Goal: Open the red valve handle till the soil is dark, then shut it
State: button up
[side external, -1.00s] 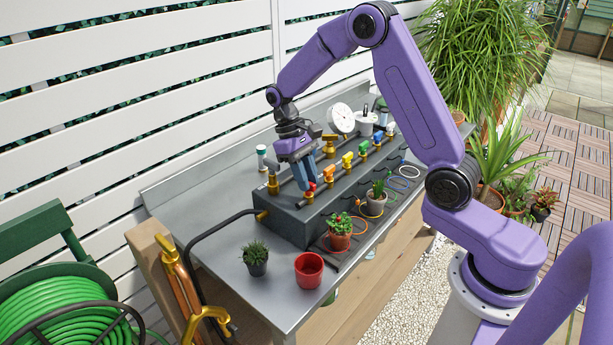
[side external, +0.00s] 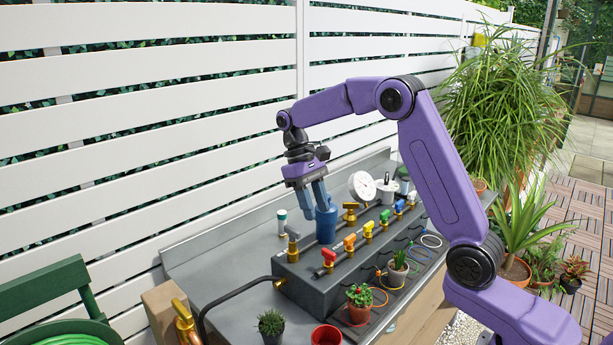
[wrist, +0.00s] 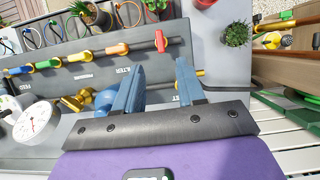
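The red valve handle (side external: 329,256) is at the near end of the row of valves on the dark grey manifold (side external: 322,288). In the wrist view the red handle (wrist: 160,41) lies beyond my fingertips; its exact turn is hard to tell. My gripper (side external: 325,207) is above and behind it, fingers down, touching no handle. In the wrist view my gripper (wrist: 158,82) has its blue fingers apart with nothing between them. A terracotta pot with a leafy plant (side external: 359,308) stands in front of the manifold near the red valve; its soil shade cannot be made out.
Orange (side external: 349,241), yellow (side external: 369,227), green and blue handles continue the row. A blue cylinder (side external: 326,226), brass valve (side external: 351,212) and white gauge (side external: 362,187) stand behind. A red pot (side external: 326,335) and small dark plant (side external: 271,322) stand at the front.

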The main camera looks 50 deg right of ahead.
aim_at(329, 251)
jog(key=v, duration=0.7)
jog(key=shift+f, duration=0.1)
dwell(6.2)
jog(key=x, duration=1.7)
jog(key=shift+s, duration=0.15)
